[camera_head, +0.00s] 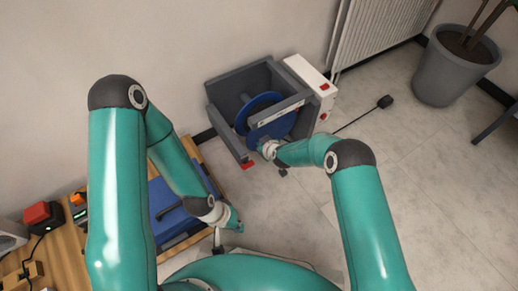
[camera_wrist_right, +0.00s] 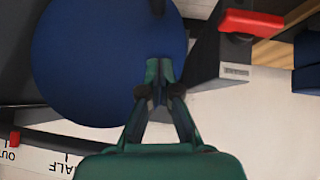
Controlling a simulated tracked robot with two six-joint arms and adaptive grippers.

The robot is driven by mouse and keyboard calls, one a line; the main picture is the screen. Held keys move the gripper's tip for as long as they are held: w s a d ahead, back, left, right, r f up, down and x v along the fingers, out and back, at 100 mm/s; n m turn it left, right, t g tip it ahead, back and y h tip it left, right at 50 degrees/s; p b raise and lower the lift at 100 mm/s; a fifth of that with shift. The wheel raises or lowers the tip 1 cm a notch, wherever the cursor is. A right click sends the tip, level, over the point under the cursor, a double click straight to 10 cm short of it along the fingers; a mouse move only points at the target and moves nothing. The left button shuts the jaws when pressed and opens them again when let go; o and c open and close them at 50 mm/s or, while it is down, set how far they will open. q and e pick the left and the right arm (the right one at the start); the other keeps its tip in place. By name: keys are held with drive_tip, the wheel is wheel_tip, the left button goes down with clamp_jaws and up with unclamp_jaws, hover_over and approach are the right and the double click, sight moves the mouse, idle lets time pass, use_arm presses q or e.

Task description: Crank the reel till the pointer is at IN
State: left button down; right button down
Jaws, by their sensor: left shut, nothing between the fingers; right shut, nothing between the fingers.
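The reel (camera_head: 284,126) is a blue disc in a grey frame (camera_head: 228,84) by the wall. The disc fills the upper left of the right wrist view (camera_wrist_right: 95,60). A white scale strip (camera_wrist_right: 45,160) there reads "OU", cut off by the frame edge, and "HALF". A small red pointer (camera_wrist_right: 14,138) stands by "OU"; no IN mark shows. My right gripper (camera_head: 265,148) is shut and empty, its fingertips (camera_wrist_right: 158,72) in front of the disc; contact cannot be told. The crank handle is not clearly visible. My left gripper (camera_head: 238,226) is shut and empty, low beside the wooden bench.
A white box (camera_head: 308,79) with red buttons adjoins the frame's right side. A red piece (camera_wrist_right: 265,20) tops a grey post near the disc. A black pedal (camera_head: 385,101) with a cable lies on the floor. The wooden bench (camera_head: 66,262) is at left.

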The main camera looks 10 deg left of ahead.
drive_tip(key=b+x, duration=0.1)
drive_tip(key=x, duration=0.3)
drive_tip(key=shift+w+f, duration=0.15)
drive_tip(key=shift+f, duration=0.2)
drive_tip(key=f+b, duration=0.2)
drive_tip(key=f, duration=0.1)
drive_tip(key=shift+w+d+f, duration=0.1)
drive_tip(key=shift+w, duration=0.15)
drive_tip(key=shift+f+b, duration=0.35)
drive_tip(key=shift+d, duration=0.1)
